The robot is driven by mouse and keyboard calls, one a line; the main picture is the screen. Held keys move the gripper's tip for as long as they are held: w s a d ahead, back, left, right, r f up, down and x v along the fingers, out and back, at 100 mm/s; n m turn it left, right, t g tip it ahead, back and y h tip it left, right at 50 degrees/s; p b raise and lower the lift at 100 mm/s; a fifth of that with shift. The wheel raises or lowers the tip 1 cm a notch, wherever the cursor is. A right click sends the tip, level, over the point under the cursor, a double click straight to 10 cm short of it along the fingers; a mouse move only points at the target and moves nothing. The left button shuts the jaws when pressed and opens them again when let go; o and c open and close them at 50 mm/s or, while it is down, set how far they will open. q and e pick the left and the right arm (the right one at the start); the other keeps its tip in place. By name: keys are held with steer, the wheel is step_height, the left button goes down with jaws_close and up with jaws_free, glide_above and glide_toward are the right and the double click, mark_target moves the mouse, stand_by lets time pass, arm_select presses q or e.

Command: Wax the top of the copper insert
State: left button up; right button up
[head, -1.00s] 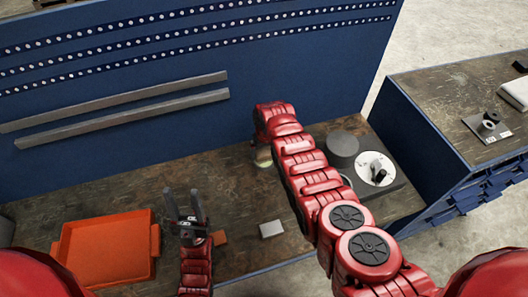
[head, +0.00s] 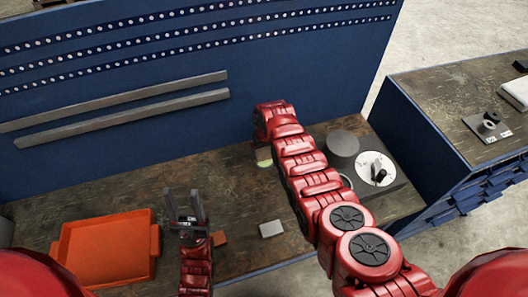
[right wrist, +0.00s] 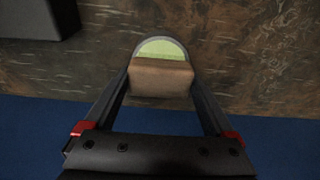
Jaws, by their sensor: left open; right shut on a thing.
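My right gripper (right wrist: 160,80) is shut on a brown block (right wrist: 160,78), seen in the right wrist view. A pale green rounded piece with a grey rim (right wrist: 162,47) shows just beyond the block; I cannot tell whether the two touch. The green piece also shows in the head view (head: 264,155), beside my right arm, which hides the block there. A small orange-brown block (head: 220,238) lies on the bench beside my left gripper (head: 184,206). I cannot tell which brown block is the copper insert. My left gripper is open and empty, fingers pointing up in the picture.
An orange tray (head: 105,250) stands at the left on the bench (head: 120,195). A grey block (head: 271,229) lies near the middle front. A dark cylinder (head: 342,147) and a white dial (head: 375,168) stand right of my arm. A blue panel (head: 270,60) rises behind.

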mark_target(264, 152)
step_height(264, 152, up, 3)
steer(key=shift+f+p, duration=0.15)
steer(key=shift+p, duration=0.95)
steer(key=shift+r+p, duration=1.15)
steer(key=shift+r, duration=1)
